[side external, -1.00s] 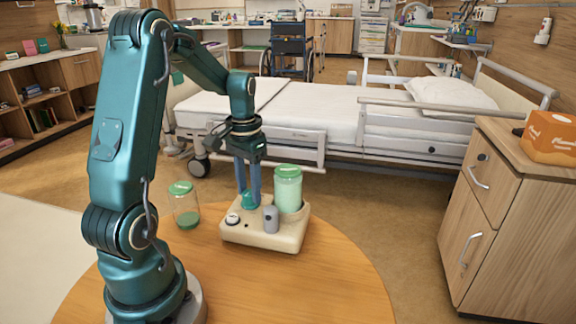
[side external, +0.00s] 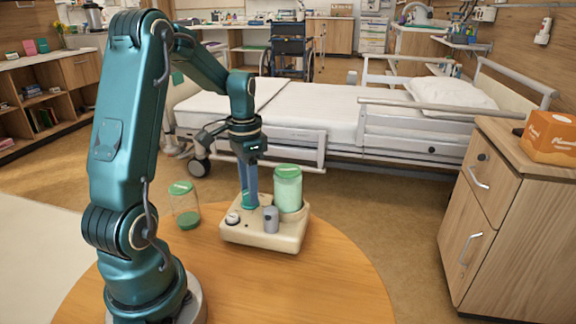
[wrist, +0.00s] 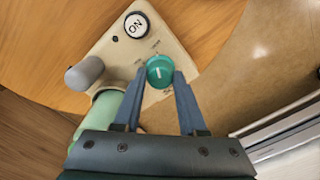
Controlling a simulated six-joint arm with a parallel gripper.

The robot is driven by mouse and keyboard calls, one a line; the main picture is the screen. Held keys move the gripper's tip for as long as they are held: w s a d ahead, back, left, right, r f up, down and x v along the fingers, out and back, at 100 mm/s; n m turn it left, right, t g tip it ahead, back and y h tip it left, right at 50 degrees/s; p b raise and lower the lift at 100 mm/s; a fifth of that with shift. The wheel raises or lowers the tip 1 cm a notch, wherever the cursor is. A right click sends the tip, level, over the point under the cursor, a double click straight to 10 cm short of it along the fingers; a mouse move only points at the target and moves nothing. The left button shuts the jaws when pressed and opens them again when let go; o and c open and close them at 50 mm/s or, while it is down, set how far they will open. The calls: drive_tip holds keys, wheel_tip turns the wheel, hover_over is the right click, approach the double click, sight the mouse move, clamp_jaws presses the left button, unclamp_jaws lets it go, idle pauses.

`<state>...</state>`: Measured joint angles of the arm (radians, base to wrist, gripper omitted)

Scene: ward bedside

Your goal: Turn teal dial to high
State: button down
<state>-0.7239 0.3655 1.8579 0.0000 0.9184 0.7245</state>
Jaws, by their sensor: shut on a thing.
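The teal dial (wrist: 160,71) sits on top of a cream device (side external: 238,234). In the wrist view its white pointer line shows, and small printed marks lie around it, too small to read. My gripper (wrist: 161,80) points down at the dial, with one blue finger on each side, shut on it. In the side view my gripper (side external: 249,202) stands over the device and its fingers largely hide the dial (side external: 248,204).
The device also carries a white ON button (wrist: 136,25), a grey knob (side external: 271,219) and a green-lidded jar (side external: 288,188). The table's front right is clear. A bed (side external: 300,110) stands behind.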

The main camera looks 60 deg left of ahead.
drive_tip(key=shift+c, duration=2.3)
unclamp_jaws()
drive_tip(key=shift+r, duration=2.6)
